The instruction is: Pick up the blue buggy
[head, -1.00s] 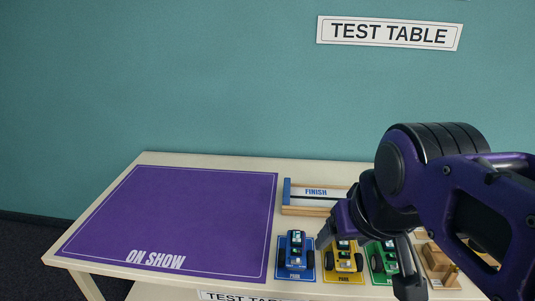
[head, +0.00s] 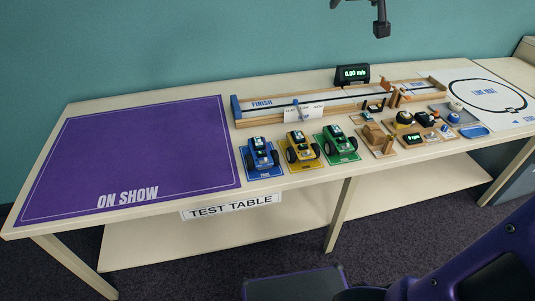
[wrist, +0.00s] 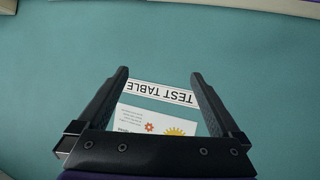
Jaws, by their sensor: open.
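The blue buggy (head: 261,153) stands on a blue park mat at the table's front edge, left of a yellow buggy (head: 299,147) and a green buggy (head: 338,142). My gripper shows in the wrist view (wrist: 160,85) with its two fingers wide apart and nothing between them. It faces the teal wall, where a TEST TABLE sign and a poster show upside down.
A purple ON SHOW mat (head: 140,150) lies empty on the table's left. Behind the buggies runs a track with a FINISH label (head: 262,103) and a speed display (head: 352,75). Several small parts crowd the right, beside a LINE BOT sheet (head: 486,97).

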